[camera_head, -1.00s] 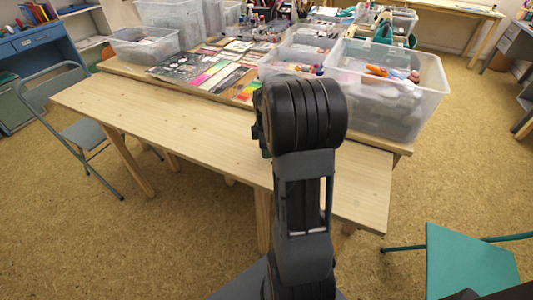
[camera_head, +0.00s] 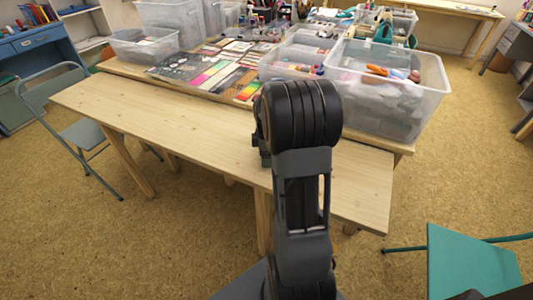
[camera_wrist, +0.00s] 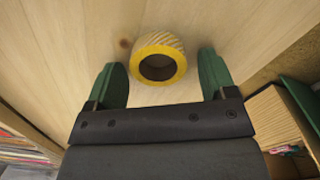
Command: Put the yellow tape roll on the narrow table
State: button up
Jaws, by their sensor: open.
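The yellow tape roll (camera_wrist: 159,60) shows in the wrist view, with its dark hole facing the camera and a striped outer band. It appears to rest on the pale wood top of the narrow table (camera_wrist: 60,50). My gripper (camera_wrist: 162,66) is open, with one green finger on each side of the roll and a visible gap to each. In the head view, the narrow table (camera_head: 185,125) runs across the middle. There my arm hides the roll and most of the gripper.
A wider table behind holds clear plastic bins (camera_head: 395,100) and colour cards (camera_head: 210,68). A grey folding chair (camera_head: 80,125) stands at the left, and a green chair (camera_head: 468,265) at the lower right. The narrow table's left part is bare.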

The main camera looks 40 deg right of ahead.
jog(key=shift+r, duration=0.15)
notch_tip(320, 180, up, 11)
jog(key=p, duration=0.3)
jog(key=s+a+m+t, duration=0.1)
jog(key=s+a+m, duration=0.5)
jog(key=a, duration=0.3)
jog(key=s+a+m+t, duration=0.2)
jog(key=s+a+m, duration=0.3)
jog(key=a, duration=0.5)
jog(key=shift+s+r+m, duration=0.25)
jog(key=shift+s+m, duration=0.15)
jog(key=shift+s, duration=0.15)
jog(key=shift+r, duration=0.1)
